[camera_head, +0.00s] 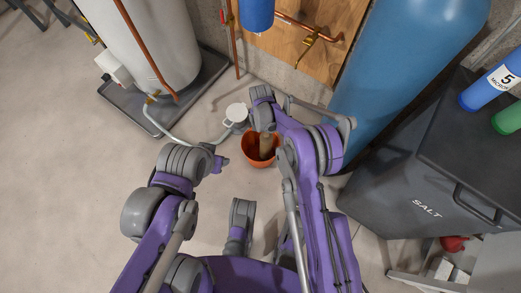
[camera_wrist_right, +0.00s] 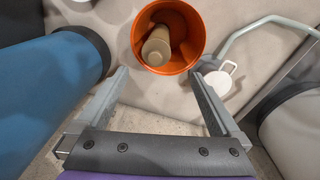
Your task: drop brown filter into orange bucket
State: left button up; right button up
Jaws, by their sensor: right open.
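The orange bucket (camera_head: 261,162) stands on the floor in the middle of the head view. It also shows in the right wrist view (camera_wrist_right: 189,30). The brown filter (camera_wrist_right: 157,47) is inside the bucket, tilted against its wall. In the head view, part of the filter (camera_head: 265,145) shows within the bucket, partly covered by my right arm. My right gripper (camera_wrist_right: 158,73) is open and empty, with its two fingers apart above the near side of the bucket. My left gripper (camera_head: 221,163) is left of the bucket; its jaws are too small to read.
A white round item (camera_head: 237,112) with a grey hose lies just behind the bucket. A white tank (camera_head: 160,45) stands on a dark tray at the back left. A blue tank (camera_head: 405,75) and a dark salt bin (camera_head: 405,185) stand on the right. The left floor is clear.

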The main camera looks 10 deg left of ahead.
notch_tip(320, 180, up, 6)
jog(key=shift+a+f+p, duration=0.1)
jog(key=shift+f+p, duration=0.1)
jog(key=shift+p, duration=0.25)
